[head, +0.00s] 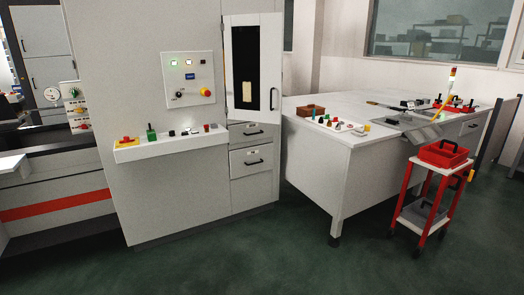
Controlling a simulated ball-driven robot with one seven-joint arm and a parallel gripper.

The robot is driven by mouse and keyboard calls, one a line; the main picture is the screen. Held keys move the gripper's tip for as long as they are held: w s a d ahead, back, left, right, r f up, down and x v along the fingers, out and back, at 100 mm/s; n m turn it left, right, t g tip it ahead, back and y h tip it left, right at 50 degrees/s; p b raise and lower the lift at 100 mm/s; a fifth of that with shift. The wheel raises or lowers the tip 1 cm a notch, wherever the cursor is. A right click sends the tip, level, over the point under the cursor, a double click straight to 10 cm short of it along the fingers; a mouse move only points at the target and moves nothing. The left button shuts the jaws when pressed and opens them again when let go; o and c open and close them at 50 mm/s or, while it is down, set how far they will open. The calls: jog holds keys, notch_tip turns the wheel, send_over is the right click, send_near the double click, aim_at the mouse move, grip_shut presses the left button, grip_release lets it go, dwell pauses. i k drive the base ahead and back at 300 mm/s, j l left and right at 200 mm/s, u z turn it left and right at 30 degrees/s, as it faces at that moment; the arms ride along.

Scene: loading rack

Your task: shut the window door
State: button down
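The window door (269,50) is a white panel at the upper right of the grey-white cabinet in the head view. It appears to stand open at an angle, with its free edge unclear, and a dark handle (272,98) shows low on it. Left of it is a tall dark opening (244,50) in a white frame, with a beige piece (246,95) low inside. My gripper is not in view.
A control panel (189,78) and a narrow shelf (168,148) with small parts are left of the door. Drawers (252,158) lie below it. A white workbench (340,150) and a red cart (438,180) stand to the right. The green floor in front is clear.

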aim_at(253, 44)
jog(key=i+j+u, duration=0.4)
jog(key=i, duration=0.4)
jog(key=i+u, duration=0.4)
jog(key=i, duration=0.4)
